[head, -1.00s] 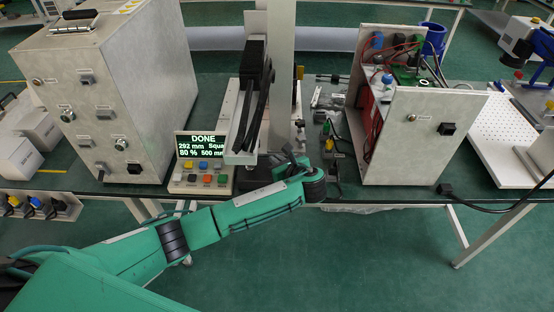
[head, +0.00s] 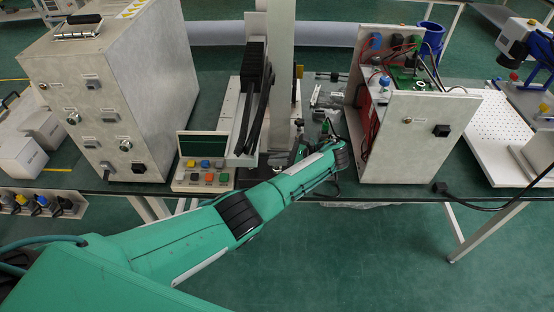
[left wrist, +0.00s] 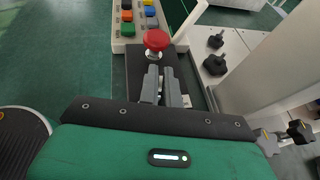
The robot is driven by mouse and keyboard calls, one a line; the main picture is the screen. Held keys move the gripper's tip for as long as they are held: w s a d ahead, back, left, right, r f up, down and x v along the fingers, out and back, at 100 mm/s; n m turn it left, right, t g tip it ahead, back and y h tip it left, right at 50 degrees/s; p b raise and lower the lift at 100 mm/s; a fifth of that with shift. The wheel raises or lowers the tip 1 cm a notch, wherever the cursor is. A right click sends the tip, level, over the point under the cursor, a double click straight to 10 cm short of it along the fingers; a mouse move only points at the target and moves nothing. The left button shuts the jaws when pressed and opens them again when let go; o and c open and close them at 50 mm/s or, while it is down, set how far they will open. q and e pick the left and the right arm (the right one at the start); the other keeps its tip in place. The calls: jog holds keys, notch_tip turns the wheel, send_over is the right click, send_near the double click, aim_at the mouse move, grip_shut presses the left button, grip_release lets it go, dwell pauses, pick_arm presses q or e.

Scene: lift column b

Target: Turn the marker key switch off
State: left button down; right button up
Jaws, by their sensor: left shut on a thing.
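The marker has a low control panel (head: 205,176) with coloured buttons, and its display (head: 203,145) is dark. In the left wrist view, the panel's buttons (left wrist: 138,17) are at the top. A red mushroom button (left wrist: 155,41) stands on a dark box (left wrist: 136,70) beside them. My left gripper (left wrist: 165,88) is just on the near side of the red button, with its fingers shut on a small pale metal piece at the key switch, mostly hidden between them. In the head view, my left gripper (head: 297,152) is beside the marker column, partly hidden by my arm. My right gripper is not in view.
A large grey cabinet (head: 110,110) with switches stands left of the marker. An open box (head: 405,140) with wiring stands to the right, close to my left wrist. The marker's column (head: 281,60) rises behind my gripper. In the left wrist view, black knobs (left wrist: 215,64) are to the right.

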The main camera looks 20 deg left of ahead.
pick_arm(q)
jog(key=shift+n+g, duration=0.9)
jog(key=shift+g, duration=0.2)
jog(key=shift+n+g+h+b, duration=0.4)
jog(key=shift+n+g+b, duration=0.1)
jog(key=shift+n+g, duration=0.15)
jog(key=c, duration=1.6)
grip_release()
jog(key=shift+r, duration=0.1)
